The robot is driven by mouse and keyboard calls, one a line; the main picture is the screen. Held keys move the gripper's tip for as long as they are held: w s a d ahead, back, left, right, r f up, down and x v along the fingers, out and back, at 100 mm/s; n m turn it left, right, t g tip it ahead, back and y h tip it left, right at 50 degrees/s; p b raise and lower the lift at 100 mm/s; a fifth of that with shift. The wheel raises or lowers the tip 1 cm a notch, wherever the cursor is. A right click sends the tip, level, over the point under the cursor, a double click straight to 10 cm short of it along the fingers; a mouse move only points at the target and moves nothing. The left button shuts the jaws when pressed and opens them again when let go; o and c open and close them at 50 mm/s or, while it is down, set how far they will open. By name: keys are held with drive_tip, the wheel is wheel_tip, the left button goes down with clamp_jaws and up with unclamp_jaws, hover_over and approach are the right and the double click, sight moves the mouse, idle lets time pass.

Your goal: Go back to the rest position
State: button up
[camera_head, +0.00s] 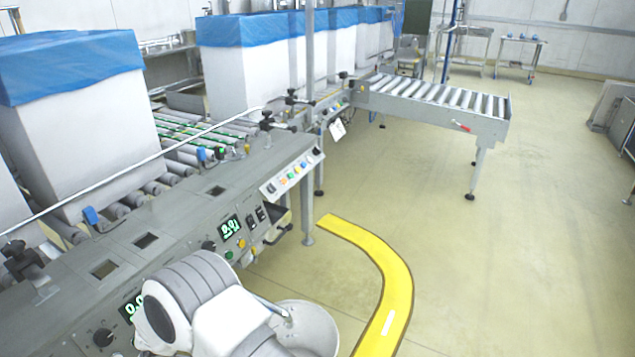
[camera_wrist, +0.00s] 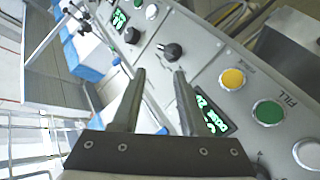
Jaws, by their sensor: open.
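My gripper (camera_wrist: 158,85) shows in the wrist view with its two dark fingers apart and nothing between them. Beyond the fingertips is a grey control panel (camera_wrist: 205,50) with a black knob (camera_wrist: 172,51), a yellow button (camera_wrist: 232,78), a green button (camera_wrist: 268,111) and green digital displays. I cannot tell the exact gap between the fingers and the panel. In the head view, part of my white and grey arm (camera_head: 205,305) is at the bottom, in front of the control panel (camera_head: 170,245); the gripper itself does not show there.
White boxes with blue liners (camera_head: 80,130) stand on the roller conveyor (camera_head: 120,200) at the left. A second roller conveyor (camera_head: 430,97) extends to the right behind. A white bin (camera_head: 318,325) stands by my arm. A curved yellow strip (camera_head: 395,275) marks the floor; the right side is open.

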drive_tip(key=w+d+r+m+g+y, duration=0.15)
drive_tip(key=w+r, duration=0.25)
drive_tip(key=r, duration=0.4)
drive_tip(key=w+d+r+g+y, duration=0.1)
drive_tip(key=w+d+r, duration=0.2)
drive_tip(key=r, duration=0.6)
drive_tip(key=s+d+r+m+g, duration=0.2)
drive_tip(key=d+r, duration=1.1)
drive_tip(key=d, duration=0.2)
drive_tip(key=s+d+r+m+g+h, duration=0.1)
drive_tip(key=s+d+r, duration=0.1)
drive_tip(key=s+d, duration=0.4)
drive_tip(key=s+d+r+m+g+h, duration=0.15)
drive_tip(key=s+d, duration=0.25)
drive_tip(key=d, duration=0.5)
drive_tip(key=s+d+f+m+g+h, duration=0.1)
drive_tip(key=s+d+m, duration=0.2)
drive_tip(key=s+d, duration=0.5)
drive_tip(key=s+d+f+m+g+h, duration=0.1)
drive_tip(key=s+d+m+h, duration=0.1)
drive_tip(key=s+d, duration=0.65)
wheel_tip(320, 180, up, 24)
drive_tip(key=s+a+p, duration=0.1)
drive_tip(key=a+p, duration=0.1)
drive_tip(key=p, duration=2.2)
drive_tip(key=shift+s+a, duration=0.25)
drive_tip(key=shift+a, duration=0.05)
